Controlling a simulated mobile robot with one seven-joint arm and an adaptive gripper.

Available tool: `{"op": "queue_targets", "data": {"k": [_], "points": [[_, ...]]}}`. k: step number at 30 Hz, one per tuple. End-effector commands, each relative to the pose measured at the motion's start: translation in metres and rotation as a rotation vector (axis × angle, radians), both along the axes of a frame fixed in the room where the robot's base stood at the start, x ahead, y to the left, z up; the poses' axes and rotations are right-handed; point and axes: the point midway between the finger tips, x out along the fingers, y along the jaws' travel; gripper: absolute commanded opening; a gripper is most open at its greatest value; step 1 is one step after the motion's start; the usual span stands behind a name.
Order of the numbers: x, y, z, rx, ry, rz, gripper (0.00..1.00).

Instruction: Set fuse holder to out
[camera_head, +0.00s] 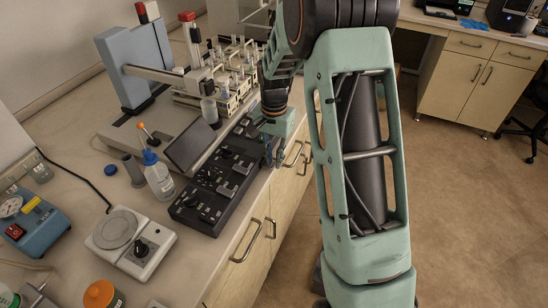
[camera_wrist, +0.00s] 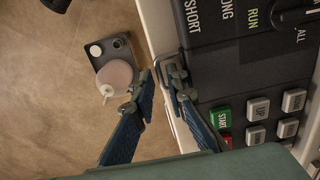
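The long black control panel (camera_head: 203,202) lies along the front edge of the bench. In the wrist view the panel (camera_wrist: 218,62) fills the right side, with the labels SHORT, LONG, RUN and ALL. I cannot pick out the fuse holder for certain in either view. My gripper (camera_head: 273,158) is at the panel's right side, by the bench edge, partly hidden by my arm. In the wrist view my gripper (camera_wrist: 165,78) has its two fingers apart with nothing between them. One finger is over the floor side, the other beside the panel's edge.
A green START button (camera_wrist: 222,118) and several grey buttons sit on the panel. A blue-capped bottle (camera_head: 158,177), a hotplate (camera_head: 131,239) and a vial rack (camera_head: 235,75) stand on the bench nearby. The floor (camera_head: 470,220) to the right is clear.

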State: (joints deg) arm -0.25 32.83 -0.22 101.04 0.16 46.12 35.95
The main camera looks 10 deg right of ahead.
Motion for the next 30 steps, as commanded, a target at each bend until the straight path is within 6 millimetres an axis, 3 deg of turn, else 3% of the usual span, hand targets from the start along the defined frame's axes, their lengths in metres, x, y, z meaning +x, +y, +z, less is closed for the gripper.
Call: {"op": "queue_targets", "data": {"k": [5, 17, 27, 30], "points": [[0.0, 0.0, 0.0, 0.0, 0.0, 0.0, 0.0], [0.0, -0.001, 0.0, 0.0, 0.0, -0.002, 0.0], [-0.023, -0.032, 0.0, 0.0, 0.0, -0.005, 0.0], [-0.022, -0.031, 0.0, 0.0, 0.001, -0.004, 0.11]]}}
